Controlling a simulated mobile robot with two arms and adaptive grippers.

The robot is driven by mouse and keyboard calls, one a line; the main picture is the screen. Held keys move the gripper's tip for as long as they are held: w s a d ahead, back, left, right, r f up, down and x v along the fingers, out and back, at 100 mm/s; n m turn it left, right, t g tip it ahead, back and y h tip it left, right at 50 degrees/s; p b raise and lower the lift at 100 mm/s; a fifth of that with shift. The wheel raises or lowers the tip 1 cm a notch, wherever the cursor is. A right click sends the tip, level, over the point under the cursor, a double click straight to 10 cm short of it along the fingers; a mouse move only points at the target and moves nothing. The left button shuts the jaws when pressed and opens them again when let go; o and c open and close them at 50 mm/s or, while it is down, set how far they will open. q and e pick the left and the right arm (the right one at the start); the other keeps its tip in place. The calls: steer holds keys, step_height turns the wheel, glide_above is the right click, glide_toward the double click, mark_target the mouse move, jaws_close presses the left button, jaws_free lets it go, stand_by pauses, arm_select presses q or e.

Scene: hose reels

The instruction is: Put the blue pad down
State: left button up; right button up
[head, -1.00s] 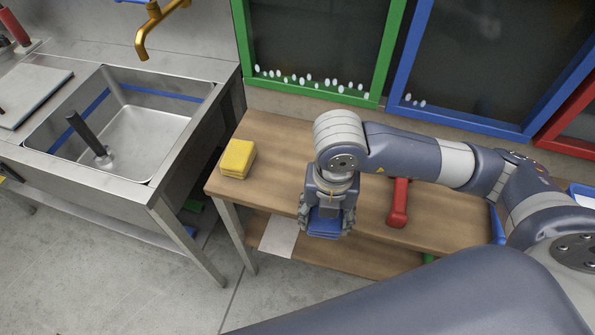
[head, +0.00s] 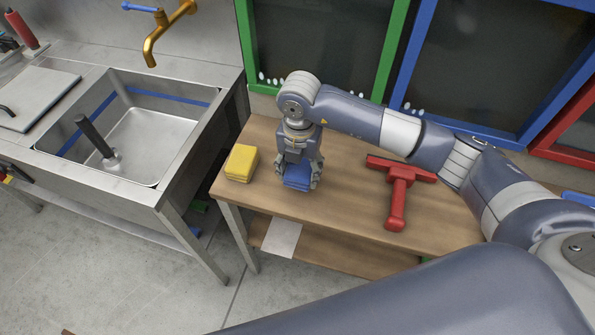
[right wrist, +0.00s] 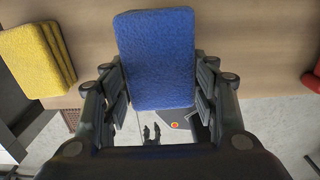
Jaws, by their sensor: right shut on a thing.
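The blue pad (head: 297,178) is between the fingers of my right gripper (head: 299,180), over the wooden table, just right of the yellow pads. In the right wrist view the blue pad (right wrist: 157,60) is a flat, fuzzy rectangle with a finger of my right gripper (right wrist: 160,95) on each side. The gripper is shut on it. I cannot tell whether the pad's underside touches the tabletop. My left gripper does not show.
A stack of yellow pads (head: 241,163) sits at the left end of the wooden table (head: 345,205). A red squeegee-like tool (head: 398,190) lies to the right. A steel sink (head: 150,145) stands left. Coloured frames (head: 395,60) line the back wall.

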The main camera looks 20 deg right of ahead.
mark_target(297, 174)
steer(key=shift+w, duration=0.5)
step_height(297, 174, down, 3)
steer(key=shift+f+p, duration=0.1)
steer(key=shift+p, duration=0.65)
steer(key=shift+w+f, duration=0.1)
steer(key=shift+f, duration=0.15)
steer(key=shift+f, duration=0.2)
steer(key=o, duration=1)
steer(key=shift+r, duration=0.1)
steer(key=shift+o, duration=0.2)
